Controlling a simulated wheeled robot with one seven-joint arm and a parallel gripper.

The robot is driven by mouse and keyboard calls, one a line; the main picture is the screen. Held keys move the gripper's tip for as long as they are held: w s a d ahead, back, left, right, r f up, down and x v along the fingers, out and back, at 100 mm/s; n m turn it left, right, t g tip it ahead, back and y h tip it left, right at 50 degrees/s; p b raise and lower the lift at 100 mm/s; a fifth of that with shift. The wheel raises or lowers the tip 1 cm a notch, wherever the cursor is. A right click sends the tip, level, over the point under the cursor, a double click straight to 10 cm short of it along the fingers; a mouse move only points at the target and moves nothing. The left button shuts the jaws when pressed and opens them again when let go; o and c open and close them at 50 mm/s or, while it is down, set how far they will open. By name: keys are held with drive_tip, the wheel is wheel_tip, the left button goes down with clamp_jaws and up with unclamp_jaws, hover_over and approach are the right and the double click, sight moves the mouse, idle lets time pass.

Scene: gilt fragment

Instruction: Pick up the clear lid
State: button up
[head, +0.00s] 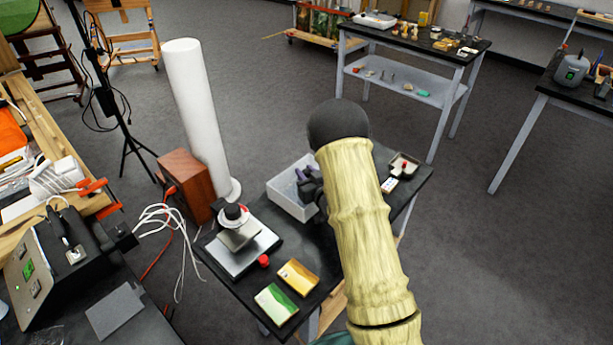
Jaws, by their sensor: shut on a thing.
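A pale, see-through, shallow box shape (287,204) sits at the far left part of the small black table; it appears to be the clear lid, though I cannot tell it apart from a container beneath. My gripper (309,187), dark and small in the view, is at its right side, partly hidden behind my arm. Its fingers are shut at the pale piece; the exact contact is hidden. I cannot tell whether the piece is lifted off the table.
The black table (224,277) also bears a metal-plated device (240,245), a red knob (263,260), green (276,304) and yellow (298,277) cards, and a small tray (404,165). A white cylinder (198,115) and wooden box (187,184) stand left. Floor at right is clear.

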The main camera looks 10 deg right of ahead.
sight(307, 171)
wheel_tip(307, 171, up, 10)
drive_tip(key=shift+b, duration=0.5)
drive_tip(key=shift+f, duration=0.1)
idle(0.4)
